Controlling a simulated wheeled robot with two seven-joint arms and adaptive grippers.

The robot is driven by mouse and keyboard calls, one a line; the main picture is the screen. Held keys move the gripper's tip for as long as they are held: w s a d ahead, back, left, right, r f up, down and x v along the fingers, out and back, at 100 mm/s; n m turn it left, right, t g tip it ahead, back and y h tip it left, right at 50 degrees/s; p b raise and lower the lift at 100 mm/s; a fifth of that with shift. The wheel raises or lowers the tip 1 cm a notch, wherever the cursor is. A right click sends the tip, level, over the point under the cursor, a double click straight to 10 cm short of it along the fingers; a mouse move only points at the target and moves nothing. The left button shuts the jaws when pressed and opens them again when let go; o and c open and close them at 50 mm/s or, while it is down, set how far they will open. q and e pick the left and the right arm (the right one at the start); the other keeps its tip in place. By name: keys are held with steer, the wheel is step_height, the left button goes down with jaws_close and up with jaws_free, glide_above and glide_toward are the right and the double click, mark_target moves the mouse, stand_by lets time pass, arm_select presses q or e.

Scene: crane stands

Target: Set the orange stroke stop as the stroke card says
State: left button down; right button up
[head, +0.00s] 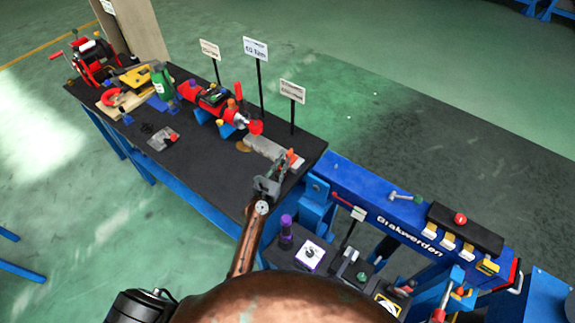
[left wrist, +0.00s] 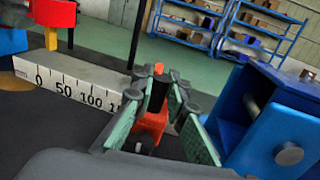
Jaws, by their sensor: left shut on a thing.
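The orange stroke stop (head: 292,156) stands at the right end of a pale ruler bar (head: 268,148) on the black bench. My left gripper (head: 279,170) reaches it from the front. In the left wrist view, the gripper's two green-padded fingers (left wrist: 157,105) are shut on the stop (left wrist: 152,126), whose orange top shows between them. The bar (left wrist: 70,85) reads 0, 50, 100 and a partly hidden mark near the fingers. The stop's exact reading is hidden. Cards stand on posts behind; the middle card (head: 256,48) carries larger print, which I cannot read surely. My right gripper is not in view.
A red cylinder unit (head: 220,105) lies left of the bar. A red winch (head: 92,60) and green bottle (head: 162,82) stand farther left. A blue beam (head: 375,205) and a blue bracket (left wrist: 270,115) are close on the right. The bench's front middle is mostly clear.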

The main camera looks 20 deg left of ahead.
arm_select(q)
steer(key=a, duration=0.1)
steer(key=w+a, duration=0.1)
steer(key=shift+a, duration=0.35)
steer(key=shift+d, duration=0.1)
steer(key=c, duration=1.9)
jaws_free()
steer(key=shift+s, duration=0.1)
steer(key=s, duration=0.4)
steer(key=s+a, duration=0.1)
steer(key=s, duration=0.6)
steer(key=shift+s+a, duration=0.4)
